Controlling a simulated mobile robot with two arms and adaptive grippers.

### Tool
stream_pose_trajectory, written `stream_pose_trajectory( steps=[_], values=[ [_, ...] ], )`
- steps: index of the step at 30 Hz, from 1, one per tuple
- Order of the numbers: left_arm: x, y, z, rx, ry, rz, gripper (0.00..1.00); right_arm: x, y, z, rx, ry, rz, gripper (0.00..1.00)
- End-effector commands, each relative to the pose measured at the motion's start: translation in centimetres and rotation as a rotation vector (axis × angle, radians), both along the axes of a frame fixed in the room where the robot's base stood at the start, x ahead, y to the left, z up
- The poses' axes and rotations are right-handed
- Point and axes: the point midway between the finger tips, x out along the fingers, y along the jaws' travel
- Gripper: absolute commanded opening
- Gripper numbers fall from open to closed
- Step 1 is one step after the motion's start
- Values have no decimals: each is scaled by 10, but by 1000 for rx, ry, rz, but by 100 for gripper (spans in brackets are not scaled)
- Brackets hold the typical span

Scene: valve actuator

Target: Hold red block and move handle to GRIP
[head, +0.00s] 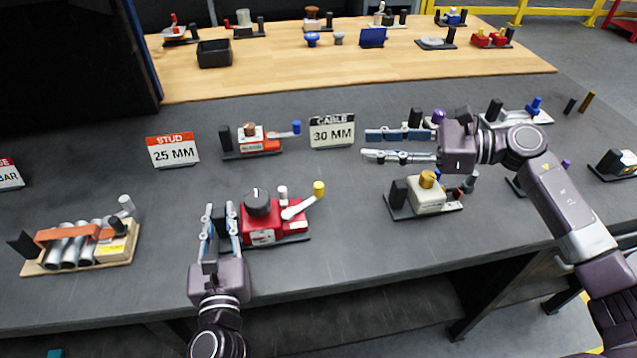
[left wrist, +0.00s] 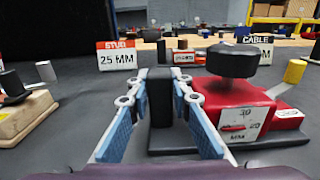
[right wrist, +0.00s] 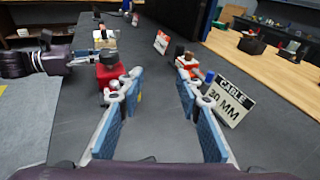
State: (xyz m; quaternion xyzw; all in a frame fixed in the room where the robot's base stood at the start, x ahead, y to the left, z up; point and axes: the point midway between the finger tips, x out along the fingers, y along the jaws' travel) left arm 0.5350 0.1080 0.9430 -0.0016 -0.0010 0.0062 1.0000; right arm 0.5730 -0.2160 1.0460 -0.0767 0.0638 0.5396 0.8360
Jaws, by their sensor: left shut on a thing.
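The red block (head: 262,225) stands on a dark base on the grey bench, with a round black knob (head: 257,201) on top. Its white handle (head: 298,208) points up and right and ends in a yellow knob (head: 319,188). A white label (left wrist: 238,124) is on its front; I cannot read GRIP on it. My left gripper (head: 220,212) is shut on the black upright post (left wrist: 160,97) at the block's left end. My right gripper (head: 365,145) is open and empty, above the bench to the right of and behind the block.
A cream block with a gold knob (head: 427,193) stands below my right gripper. A STUD sign (head: 173,150), a small red device (head: 259,143) and a CABLE sign (head: 332,131) stand behind the red block. A tube rack (head: 75,249) is at left. Bare bench lies between red and cream blocks.

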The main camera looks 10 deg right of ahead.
Motion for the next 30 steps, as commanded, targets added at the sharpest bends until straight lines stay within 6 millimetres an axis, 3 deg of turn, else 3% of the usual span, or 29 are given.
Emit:
stream_pose_trajectory(
  steps=[3,9,14,24,30],
  values=[
    [0,1,-3,-1,6,3,0,-15,9,-27,-104,68,81,32],
    [0,1,-3,-1,6,3,0,-25,16,-47,-172,121,131,32],
    [0,1,-3,0,5,3,0,-20,35,-56,-171,124,133,32],
    [0,1,-3,0,5,3,0,-3,94,-80,-169,121,133,32],
    [0,1,-3,0,5,3,0,3,114,-89,-169,121,131,32]
  ],
)
